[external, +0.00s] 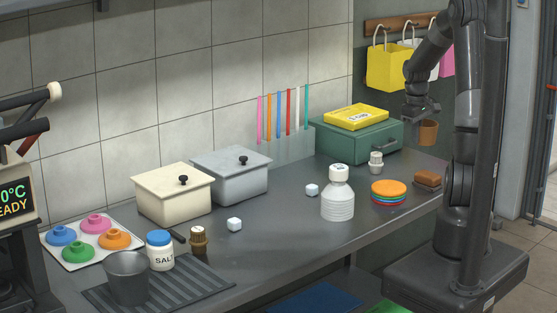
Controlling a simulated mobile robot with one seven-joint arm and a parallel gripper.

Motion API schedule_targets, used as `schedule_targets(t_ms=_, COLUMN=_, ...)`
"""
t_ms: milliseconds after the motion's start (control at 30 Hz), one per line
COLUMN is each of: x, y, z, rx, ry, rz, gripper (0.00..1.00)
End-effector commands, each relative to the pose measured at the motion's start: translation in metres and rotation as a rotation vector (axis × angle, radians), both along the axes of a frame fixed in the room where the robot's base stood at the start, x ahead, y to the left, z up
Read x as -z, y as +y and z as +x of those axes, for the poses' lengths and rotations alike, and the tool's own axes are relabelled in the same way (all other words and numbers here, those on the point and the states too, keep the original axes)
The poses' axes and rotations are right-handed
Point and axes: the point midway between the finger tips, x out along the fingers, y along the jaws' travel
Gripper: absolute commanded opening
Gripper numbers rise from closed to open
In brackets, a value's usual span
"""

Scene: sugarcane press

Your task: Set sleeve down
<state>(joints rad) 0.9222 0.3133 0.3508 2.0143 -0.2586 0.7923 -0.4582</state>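The sleeve (428,134) is a small brown, cup-shaped band at the back right. It hangs upright in the air directly under my gripper (423,114), beside the right end of the green box. My gripper points down and appears closed on its upper rim. The fingertips are small and dark here, so the exact grip is hard to see. Clear counter (402,166) lies below and in front of the sleeve.
A green box (352,141) with a yellow packet (356,117) on top stands left of the sleeve. A stack of coloured discs (388,190), a brown sponge-like block (428,179) and a white bottle (338,195) stand in front. Bags (388,67) hang behind my arm.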

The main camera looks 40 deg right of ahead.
Motion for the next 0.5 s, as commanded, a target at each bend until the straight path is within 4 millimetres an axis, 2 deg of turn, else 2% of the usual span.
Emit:
schedule_targets(t_ms=33, x=0.000, y=0.020, z=0.012, rx=-0.042, ry=0.000, rz=-0.001, gripper=0.00)
schedule_targets(t_ms=200, x=-0.001, y=0.081, z=0.040, rx=-0.163, ry=0.000, rz=-0.001, gripper=0.00)
schedule_targets(t_ms=500, x=-0.001, y=0.194, z=0.069, rx=-0.376, ry=0.002, rz=-0.002, gripper=0.00)
